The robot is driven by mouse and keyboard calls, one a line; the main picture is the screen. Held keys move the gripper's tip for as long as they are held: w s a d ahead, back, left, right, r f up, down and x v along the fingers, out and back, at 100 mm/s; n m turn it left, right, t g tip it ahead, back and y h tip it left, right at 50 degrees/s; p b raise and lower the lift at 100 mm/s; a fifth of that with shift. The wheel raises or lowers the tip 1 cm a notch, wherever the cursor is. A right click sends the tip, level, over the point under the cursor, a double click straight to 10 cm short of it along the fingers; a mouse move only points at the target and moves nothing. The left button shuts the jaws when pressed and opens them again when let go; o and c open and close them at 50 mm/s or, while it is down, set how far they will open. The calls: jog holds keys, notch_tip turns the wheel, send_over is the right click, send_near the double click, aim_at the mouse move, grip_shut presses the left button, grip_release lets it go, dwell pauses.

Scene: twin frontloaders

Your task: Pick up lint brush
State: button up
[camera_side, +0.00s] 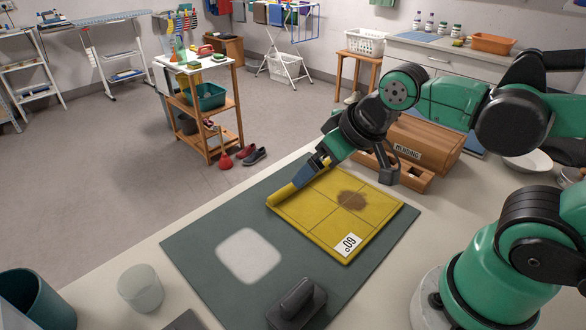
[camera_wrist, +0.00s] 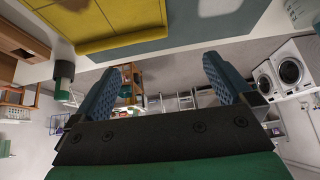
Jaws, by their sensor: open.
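A dark grey block with a raised rounded grip (camera_side: 297,303) lies at the front edge of the grey-green mat; it looks like the lint brush, though I cannot be sure. My gripper (camera_side: 303,180) is above the far left corner of a yellow folded cloth, well away from the dark block. In the wrist view my gripper (camera_wrist: 160,82) shows two blue textured fingers spread wide with nothing between them. The dark block is not recognisable in the wrist view. The side view does not clearly show whether the fingertips touch the cloth.
The yellow cloth (camera_side: 325,222) has a brown stain and a numbered tag. The mat (camera_side: 200,240) bears a pale patch (camera_side: 249,255). A frosted cup (camera_side: 141,288) and dark teal bin (camera_side: 35,302) stand front left. A wooden mending box (camera_side: 425,145) stands behind my gripper.

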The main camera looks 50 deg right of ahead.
jog(key=s+a+f+g, duration=0.2)
jog(key=a+g, duration=0.1)
jog(key=a, duration=0.4)
jog(key=g, duration=0.4)
send_over(298, 293)
notch_tip(298, 293, down, 3)
jog(key=shift+r, duration=0.15)
jog(key=shift+f, duration=2.75)
jog(key=c, duration=1.3)
jog(key=shift+c, duration=0.2)
jog(key=shift+r, duration=0.1)
notch_tip(298, 293, up, 20)
